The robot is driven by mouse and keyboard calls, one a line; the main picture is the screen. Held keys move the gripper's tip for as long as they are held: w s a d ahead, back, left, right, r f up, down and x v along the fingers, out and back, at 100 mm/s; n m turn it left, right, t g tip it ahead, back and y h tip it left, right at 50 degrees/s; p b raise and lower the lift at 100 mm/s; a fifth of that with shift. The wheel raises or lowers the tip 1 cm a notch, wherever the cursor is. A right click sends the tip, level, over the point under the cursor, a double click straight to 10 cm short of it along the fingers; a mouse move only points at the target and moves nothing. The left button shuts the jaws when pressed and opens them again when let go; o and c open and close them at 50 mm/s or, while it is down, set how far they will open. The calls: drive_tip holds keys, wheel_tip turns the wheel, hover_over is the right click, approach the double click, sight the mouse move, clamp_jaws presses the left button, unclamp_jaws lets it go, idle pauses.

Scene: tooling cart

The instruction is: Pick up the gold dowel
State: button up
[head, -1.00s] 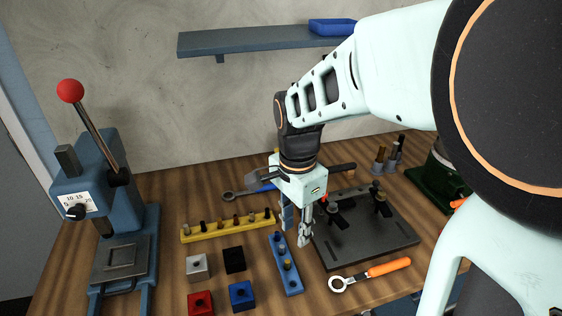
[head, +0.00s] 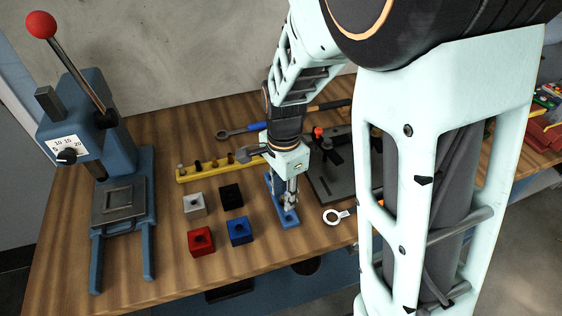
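The blue rack (head: 290,221) stands on the wooden bench, left of the dark fixture plate. My gripper (head: 285,200) points down right over this rack, its fingertips low among the pieces standing in it. The fingers cover most of these pieces, and I cannot make out a gold dowel clearly there. I cannot tell whether the fingers are apart or closed on a piece. A yellow rack (head: 205,171) behind and to the left holds several small pegs, some dark and some brassy.
Silver (head: 194,205), black (head: 231,196), red (head: 201,242) and blue (head: 239,231) blocks with holes sit left of the blue rack. A blue press (head: 118,195) stands at the far left. My arm hides the right side.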

drive_tip(key=shift+f, duration=0.35)
drive_tip(key=shift+c, duration=0.4)
clamp_jaws()
drive_tip(key=shift+r, duration=0.1)
